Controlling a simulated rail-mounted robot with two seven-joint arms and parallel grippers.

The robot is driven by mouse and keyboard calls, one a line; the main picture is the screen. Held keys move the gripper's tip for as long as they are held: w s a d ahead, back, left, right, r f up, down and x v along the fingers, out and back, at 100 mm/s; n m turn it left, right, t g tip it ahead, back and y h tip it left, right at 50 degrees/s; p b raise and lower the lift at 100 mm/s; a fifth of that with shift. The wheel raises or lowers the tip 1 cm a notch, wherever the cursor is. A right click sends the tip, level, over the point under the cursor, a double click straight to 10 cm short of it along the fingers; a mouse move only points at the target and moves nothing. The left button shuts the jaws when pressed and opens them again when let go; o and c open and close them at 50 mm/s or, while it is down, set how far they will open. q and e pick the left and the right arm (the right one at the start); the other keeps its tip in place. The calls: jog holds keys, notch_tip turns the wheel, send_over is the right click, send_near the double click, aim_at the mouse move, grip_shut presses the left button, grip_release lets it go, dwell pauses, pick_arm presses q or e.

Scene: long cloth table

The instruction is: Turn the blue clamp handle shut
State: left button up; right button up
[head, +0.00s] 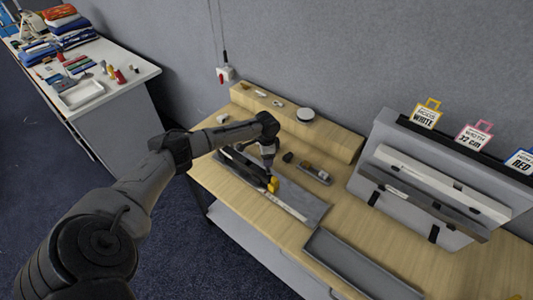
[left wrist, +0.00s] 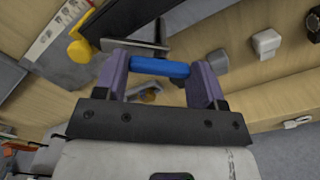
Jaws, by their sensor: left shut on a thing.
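The blue clamp handle (left wrist: 160,68) shows in the left wrist view as a short bar lying crosswise between the purple fingers of my left gripper (left wrist: 158,72). The gripper is shut on it. A grey metal piece lies just beyond the handle. In the head view my left gripper (head: 268,170) points down over the grey plate (head: 306,204) on the table, and the blue handle is hidden there. A yellow knob (head: 273,184) sits close beside the gripper; it also shows in the left wrist view (left wrist: 78,50). My right gripper is not in view.
A wooden ledge (head: 335,135) with small items runs along the table's back. A small tray of parts (head: 314,174) lies right of the gripper. An empty grey tray (head: 350,262) is at the front, and a grey rack with long bars (head: 430,180) stands at the right.

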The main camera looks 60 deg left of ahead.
pick_arm(q)
jog(key=m, duration=0.5)
jog(key=shift+p, duration=0.3)
jog(key=shift+r+m, duration=0.1)
jog(key=shift+m, duration=2)
jog(key=shift+w+m, duration=0.1)
jog(key=shift+m, duration=0.2)
jog(key=o, duration=0.9)
notch_tip(320, 180, up, 14)
jog(key=shift+f+b, duration=0.1)
jog(key=shift+b, duration=0.75)
